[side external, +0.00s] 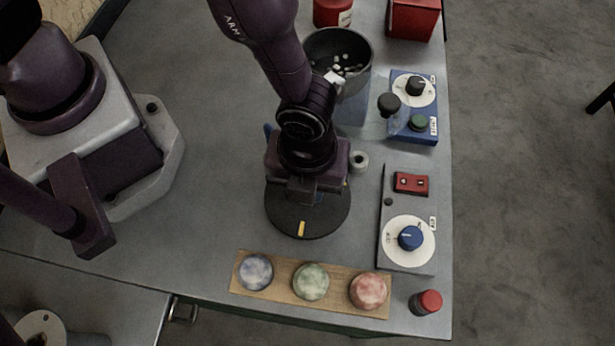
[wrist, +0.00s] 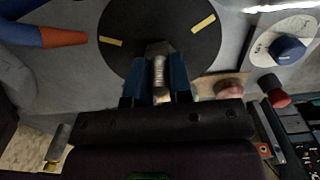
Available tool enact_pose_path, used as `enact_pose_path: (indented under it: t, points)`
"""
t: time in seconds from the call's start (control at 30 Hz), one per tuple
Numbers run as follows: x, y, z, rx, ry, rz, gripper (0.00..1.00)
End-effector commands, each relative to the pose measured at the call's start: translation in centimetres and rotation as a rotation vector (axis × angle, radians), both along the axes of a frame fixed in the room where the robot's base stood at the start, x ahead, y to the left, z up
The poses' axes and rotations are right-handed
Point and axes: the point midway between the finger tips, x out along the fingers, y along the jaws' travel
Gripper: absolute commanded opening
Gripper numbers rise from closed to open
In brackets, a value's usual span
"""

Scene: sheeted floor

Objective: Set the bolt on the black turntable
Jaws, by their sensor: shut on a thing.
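The black turntable (side external: 328,217) is a flat round disc with yellow marks, lying on the grey bench under my gripper. It also fills the top middle of the wrist view (wrist: 135,20). The metal bolt (wrist: 159,72) has a hex head and threaded shank. It is between the two blue fingers of my gripper (wrist: 157,88), which is shut on it. In the wrist view the bolt overlaps the disc; whether it touches the disc I cannot tell. In the side view my gripper (side external: 302,193) is above the disc's rear part and hides the bolt.
A wooden strip with three coloured domes (side external: 311,281) lies in front of the turntable. A control panel with a blue knob (side external: 410,238) is to the right, and a small grey ring (side external: 359,161) is close by. A dark bowl (side external: 355,47) stands behind. An orange-and-blue object (wrist: 62,38) lies left in the wrist view.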

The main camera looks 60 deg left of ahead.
Motion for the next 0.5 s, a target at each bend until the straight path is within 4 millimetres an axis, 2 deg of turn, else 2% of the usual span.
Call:
enact_pose_path:
  t: [0.2,0.23,0.3,0.33,0.5]
  points:
    - [-0.02,0.01,-0.32,0.001,0.001,-0.001,0.0]
    - [-0.03,0.0,-0.27,0.001,0.001,-0.001,0.27]
    - [-0.03,0.01,-0.26,0.001,0.001,-0.001,0.43]
    - [-0.03,0.01,-0.26,0.001,0.001,-0.001,0.45]
    - [-0.03,0.01,-0.25,0.001,0.001,-0.001,0.45]
